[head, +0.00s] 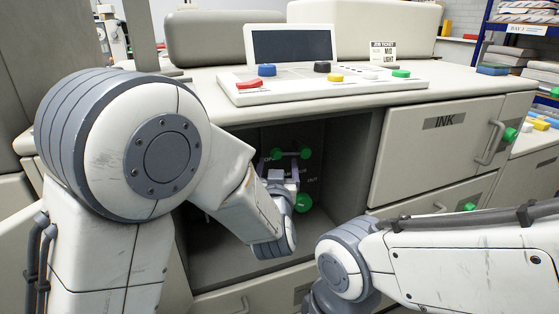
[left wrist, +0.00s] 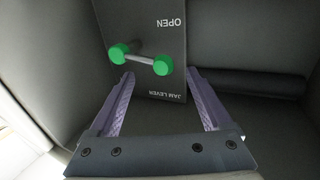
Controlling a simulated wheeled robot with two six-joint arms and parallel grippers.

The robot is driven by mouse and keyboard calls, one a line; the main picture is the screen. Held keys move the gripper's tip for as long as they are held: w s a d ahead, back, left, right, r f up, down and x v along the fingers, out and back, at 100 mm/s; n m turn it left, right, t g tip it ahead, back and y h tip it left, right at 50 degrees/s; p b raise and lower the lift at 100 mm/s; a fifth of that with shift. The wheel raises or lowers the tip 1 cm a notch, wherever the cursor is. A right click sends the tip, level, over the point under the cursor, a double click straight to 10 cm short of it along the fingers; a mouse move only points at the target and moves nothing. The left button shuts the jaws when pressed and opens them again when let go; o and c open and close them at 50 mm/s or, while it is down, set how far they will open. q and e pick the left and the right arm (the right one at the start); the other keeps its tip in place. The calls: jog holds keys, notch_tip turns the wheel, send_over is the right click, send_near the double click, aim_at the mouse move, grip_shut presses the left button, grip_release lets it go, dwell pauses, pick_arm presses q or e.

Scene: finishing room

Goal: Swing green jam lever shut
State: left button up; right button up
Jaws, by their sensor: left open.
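The green jam lever (left wrist: 140,59) is a grey bar with a green knob at each end. It is on a dark panel marked OPEN and JAM LEVER in the left wrist view. In the head view the lever (head: 306,153) shows inside the open dark bay of the cabinet. My left gripper (left wrist: 159,77) is open and empty, its two purple fingers pointing at the panel, with the lever showing just beyond and between the tips. In the head view the left gripper (head: 282,170) reaches into the bay just below the lever. My right gripper is out of view.
Another green knob (head: 303,203) is low in the bay near the word OUT. The bay's walls close around my left gripper. A control panel (head: 325,84) with coloured buttons is on top. An INK door (head: 436,150) is at the right.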

aim_at(278, 157)
pick_arm(q)
jog(key=shift+w, duration=2.05)
jog(key=shift+a, duration=0.1)
grip_shut()
jog(key=shift+r, duration=0.1)
